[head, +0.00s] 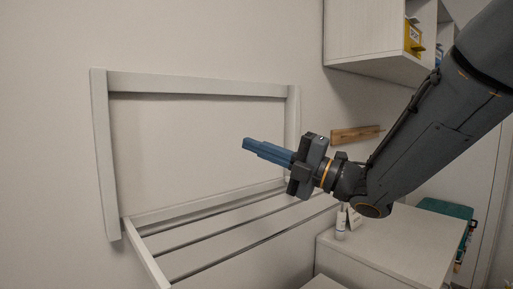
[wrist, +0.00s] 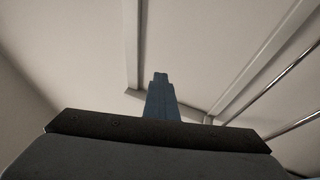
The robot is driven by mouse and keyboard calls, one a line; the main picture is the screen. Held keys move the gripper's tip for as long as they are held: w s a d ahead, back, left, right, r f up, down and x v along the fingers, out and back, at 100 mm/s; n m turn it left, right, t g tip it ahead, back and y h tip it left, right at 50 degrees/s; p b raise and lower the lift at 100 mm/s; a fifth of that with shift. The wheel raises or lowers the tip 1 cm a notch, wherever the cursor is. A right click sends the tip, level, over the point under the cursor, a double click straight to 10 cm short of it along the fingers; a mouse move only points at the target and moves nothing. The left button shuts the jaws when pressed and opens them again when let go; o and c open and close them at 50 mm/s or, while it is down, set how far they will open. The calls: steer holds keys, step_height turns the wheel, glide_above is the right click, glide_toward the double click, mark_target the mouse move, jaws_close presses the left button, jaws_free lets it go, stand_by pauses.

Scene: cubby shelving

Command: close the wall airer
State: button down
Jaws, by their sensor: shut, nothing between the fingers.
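The wall airer is a white frame (head: 195,84) fixed to the wall, with a hinged rack (head: 147,258) folded down and out from its lower edge. Thin metal rods (head: 235,222) run across the rack. The rack's near part runs out of the head view at the bottom. My gripper (head: 246,144) is shut and empty, with blue fingers pointing left in front of the frame's opening, above the rods. In the wrist view the shut fingers (wrist: 160,78) show with part of the white frame (wrist: 133,45) and rods (wrist: 292,62) beyond.
A white cabinet (head: 385,245) stands at lower right with a small white bottle (head: 341,222) on it. A wall cubby (head: 370,40) hangs at upper right. A wooden strip (head: 356,134) is on the wall behind my arm. The wall left of the airer is bare.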

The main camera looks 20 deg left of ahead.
steer(key=c, duration=2.5)
jaws_free()
steer(key=o, duration=0.6)
steer(key=shift+b+v, duration=1.5)
steer(key=shift+v, duration=2.4)
steer(key=shift+c, duration=0.2)
